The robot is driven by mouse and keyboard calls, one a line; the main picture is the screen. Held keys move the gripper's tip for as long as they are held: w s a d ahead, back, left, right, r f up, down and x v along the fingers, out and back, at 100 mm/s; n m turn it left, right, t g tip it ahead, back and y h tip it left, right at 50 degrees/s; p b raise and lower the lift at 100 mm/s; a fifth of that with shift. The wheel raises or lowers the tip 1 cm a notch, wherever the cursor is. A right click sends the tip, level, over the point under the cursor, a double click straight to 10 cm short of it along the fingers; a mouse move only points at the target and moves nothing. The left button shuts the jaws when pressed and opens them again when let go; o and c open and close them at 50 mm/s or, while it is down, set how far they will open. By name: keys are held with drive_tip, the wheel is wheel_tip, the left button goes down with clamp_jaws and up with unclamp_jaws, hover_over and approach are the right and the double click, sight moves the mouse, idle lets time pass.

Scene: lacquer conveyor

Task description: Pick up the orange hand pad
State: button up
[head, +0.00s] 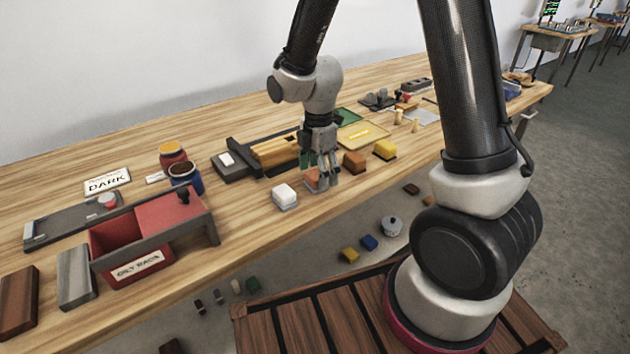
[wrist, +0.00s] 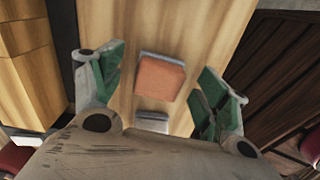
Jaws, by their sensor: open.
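The orange hand pad (wrist: 160,77) is a small block with a grey edge. It lies on the wooden bench between my fingers in the wrist view, apart from both. In the head view, the pad (head: 312,179) is partly hidden behind my fingers. My gripper (head: 321,181) points down over it, open and empty. Its green-padded fingers also frame the pad in the wrist view (wrist: 161,73). How far the fingertips stand above the bench is hard to tell.
A white pad (head: 285,196) lies just left of the orange one; a brown-orange pad (head: 354,162) and a yellow pad (head: 385,149) lie to its right. A dark-framed conveyor (head: 232,163) is behind. A red oily rags bin (head: 140,275) is farther left. The bench's front edge is close.

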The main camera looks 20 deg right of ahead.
sight(318, 173)
drive_tip(key=shift+f, duration=0.9)
drive_tip(key=c, duration=1.1)
wheel_tip(318, 173, up, 10)
drive_tip(key=shift+r, duration=0.1)
drive_tip(key=shift+o, duration=1)
drive_tip(key=shift+c, duration=0.5)
